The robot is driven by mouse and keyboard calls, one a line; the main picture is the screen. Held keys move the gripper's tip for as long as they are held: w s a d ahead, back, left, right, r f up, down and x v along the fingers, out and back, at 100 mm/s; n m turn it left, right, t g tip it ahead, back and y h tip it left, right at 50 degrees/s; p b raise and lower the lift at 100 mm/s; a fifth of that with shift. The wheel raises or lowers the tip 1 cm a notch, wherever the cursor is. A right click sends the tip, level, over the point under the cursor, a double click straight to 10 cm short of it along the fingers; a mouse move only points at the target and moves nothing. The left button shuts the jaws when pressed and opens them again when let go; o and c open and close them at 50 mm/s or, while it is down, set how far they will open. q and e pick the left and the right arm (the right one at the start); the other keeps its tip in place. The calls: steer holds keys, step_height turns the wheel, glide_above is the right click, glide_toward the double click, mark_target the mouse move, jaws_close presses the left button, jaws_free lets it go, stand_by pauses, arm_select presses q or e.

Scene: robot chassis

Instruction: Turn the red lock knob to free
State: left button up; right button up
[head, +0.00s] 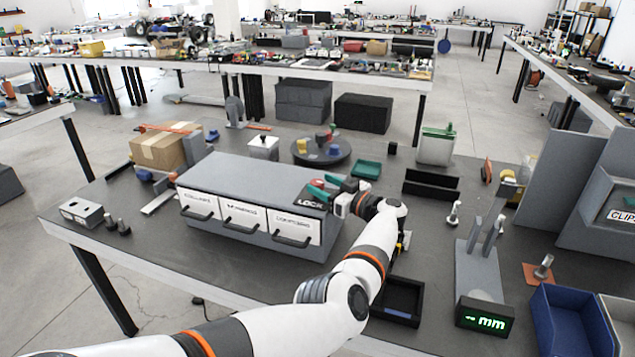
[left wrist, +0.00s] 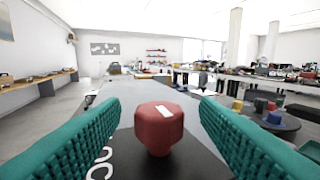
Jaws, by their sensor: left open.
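The red lock knob (left wrist: 158,129) stands on a black plate at the top of the grey drawer cabinet (head: 255,178). It has a white mark on its top face. My left gripper (left wrist: 157,110) is open, with one teal ribbed finger on each side of the knob and a visible gap on both sides. In the head view my left gripper (head: 325,188) is above the cabinet's right end, by the plate lettered LOCK (head: 309,202), and partly covers the knob. The word for the free position cannot be read. My right gripper is not in view.
The cabinet has three labelled drawers with dark handles, which look shut. Behind it are a cardboard box (head: 165,147) and a round turntable (head: 338,157) with coloured blocks. A black tray (head: 417,306) lies at the front right, near my left arm. A green tray (head: 366,169) lies behind my gripper.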

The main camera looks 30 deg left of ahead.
arm_select(q)
steer(key=s+d+b, duration=0.1)
steer(key=d, duration=0.8)
steer(key=shift+s, duration=0.2)
steer(key=shift+d, duration=0.1)
